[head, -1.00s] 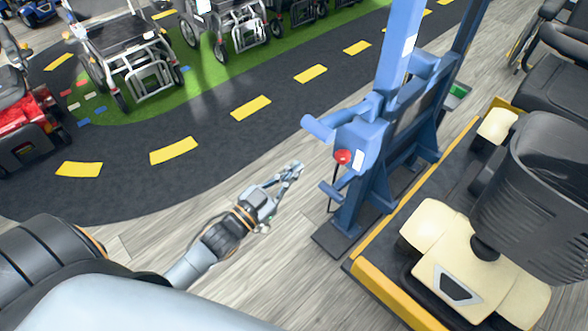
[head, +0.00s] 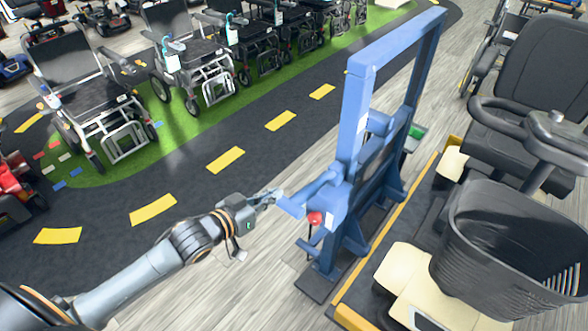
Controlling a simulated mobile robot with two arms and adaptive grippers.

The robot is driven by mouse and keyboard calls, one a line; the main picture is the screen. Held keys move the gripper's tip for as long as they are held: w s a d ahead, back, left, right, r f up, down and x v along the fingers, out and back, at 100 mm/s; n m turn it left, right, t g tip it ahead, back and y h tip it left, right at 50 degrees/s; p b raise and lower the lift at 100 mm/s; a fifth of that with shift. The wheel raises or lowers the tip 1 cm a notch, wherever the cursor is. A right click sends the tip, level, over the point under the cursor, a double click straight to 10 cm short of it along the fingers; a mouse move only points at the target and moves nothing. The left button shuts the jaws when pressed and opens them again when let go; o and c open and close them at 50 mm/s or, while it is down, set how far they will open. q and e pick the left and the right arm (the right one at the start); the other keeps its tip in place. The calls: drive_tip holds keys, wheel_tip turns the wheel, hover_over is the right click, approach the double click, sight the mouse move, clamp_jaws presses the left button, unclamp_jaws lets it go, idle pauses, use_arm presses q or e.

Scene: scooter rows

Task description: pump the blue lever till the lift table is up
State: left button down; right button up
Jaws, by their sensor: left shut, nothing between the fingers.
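The blue lever (head: 310,194) is a short thick tube that sticks out to the left from the blue lift frame (head: 354,125), just above a red knob (head: 314,219). My left gripper (head: 272,196) is shut and empty. Its fingertips are at the lever's free end; I cannot tell if they touch it. The lift table (head: 391,226) is a dark platform with a yellow edge, low near the floor to the right of the frame. A cream and black scooter (head: 510,235) stands on it. My right gripper is not in view.
A smaller blue bar (head: 308,248) sticks out low on the frame, above its dark foot (head: 317,284). Wheelchairs (head: 185,70) stand in rows on green turf at the back left. The dark path with yellow dashes (head: 226,159) is clear.

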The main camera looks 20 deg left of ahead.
use_arm(q)
drive_tip(key=r+p, duration=0.1)
drive_tip(key=r+g, duration=0.1)
drive_tip(key=r+g+p, duration=0.1)
drive_tip(key=shift+s+a+r+n+y+p, duration=0.1)
drive_tip(key=shift+a+r+n+y+p, duration=0.05)
drive_tip(key=shift+a+n+y+p, duration=0.2)
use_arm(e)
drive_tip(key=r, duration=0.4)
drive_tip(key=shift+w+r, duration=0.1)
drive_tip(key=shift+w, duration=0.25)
use_arm(q)
drive_tip(key=p, duration=0.2)
hover_over(294, 196)
drive_tip(key=f, duration=0.2)
drive_tip(key=w+f, duration=0.1)
drive_tip(key=f, duration=0.1)
drive_tip(key=shift+a, duration=0.2)
drive_tip(key=shift+s+d+f+p, duration=0.15)
drive_tip(key=shift+f+p, duration=0.1)
drive_tip(key=shift+f, duration=0.4)
drive_tip(key=shift+s+d+f+p, duration=0.1)
drive_tip(key=shift+f+p, duration=0.15)
drive_tip(key=shift+f, duration=0.35)
drive_tip(key=shift+s+f, duration=0.25)
drive_tip(key=shift+f, duration=0.6)
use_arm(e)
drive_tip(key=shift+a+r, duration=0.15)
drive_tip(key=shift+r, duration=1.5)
